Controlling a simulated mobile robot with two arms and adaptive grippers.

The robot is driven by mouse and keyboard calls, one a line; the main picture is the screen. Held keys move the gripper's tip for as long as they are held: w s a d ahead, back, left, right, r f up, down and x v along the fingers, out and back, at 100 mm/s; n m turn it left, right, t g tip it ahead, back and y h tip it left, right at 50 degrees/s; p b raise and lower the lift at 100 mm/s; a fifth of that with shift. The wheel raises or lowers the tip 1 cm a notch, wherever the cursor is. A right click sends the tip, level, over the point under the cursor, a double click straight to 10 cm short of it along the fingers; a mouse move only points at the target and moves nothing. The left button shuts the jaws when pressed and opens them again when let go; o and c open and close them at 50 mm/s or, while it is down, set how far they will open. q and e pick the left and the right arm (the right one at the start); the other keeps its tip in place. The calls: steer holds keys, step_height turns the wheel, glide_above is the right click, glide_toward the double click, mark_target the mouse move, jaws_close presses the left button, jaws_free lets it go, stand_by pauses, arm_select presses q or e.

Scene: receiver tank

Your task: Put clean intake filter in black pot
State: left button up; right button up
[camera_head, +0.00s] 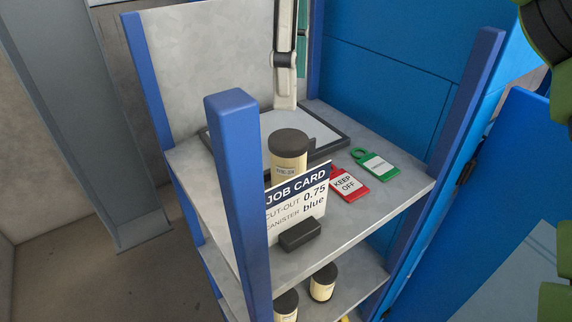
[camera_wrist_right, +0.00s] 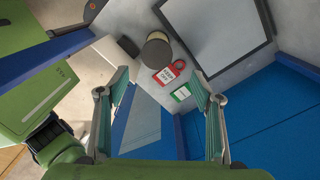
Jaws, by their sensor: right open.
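My right gripper (camera_head: 290,75) hangs over the back of the upper shelf, above a dark-framed tray, fingers pointing down. In the head view the near finger covers most of the far one. In the right wrist view the gripper (camera_wrist_right: 160,75) is open, its fingers wide apart with nothing between them. I cannot make out a clean intake filter or a clear black pot. A beige canister (camera_head: 288,163) with a dark round top stands on the upper shelf; it also shows in the right wrist view (camera_wrist_right: 157,50). My left gripper does not show.
The dark-framed tray (camera_head: 338,136) looks empty. A job card (camera_head: 298,203) stands at the shelf front. A red tag (camera_head: 346,186) and a green tag (camera_head: 375,165) lie right of the canister. Similar canisters (camera_head: 322,283) stand below. Blue posts (camera_head: 240,190) edge the shelves.

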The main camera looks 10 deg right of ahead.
mark_target(289, 138)
step_height(289, 138, down, 5)
steer(key=shift+d+f+b, duration=0.1)
steer(key=shift+b, duration=0.2)
steer(key=f, duration=0.1)
steer(key=f+p, duration=0.1)
steer(key=f, duration=0.1)
steer(key=f+p, duration=0.1)
steer(key=shift+s+a+f, duration=0.15)
steer(key=shift+s+a, duration=0.1)
steer(key=shift+a, duration=0.05)
steer(key=shift+f, duration=0.5)
steer(key=c, duration=1.2)
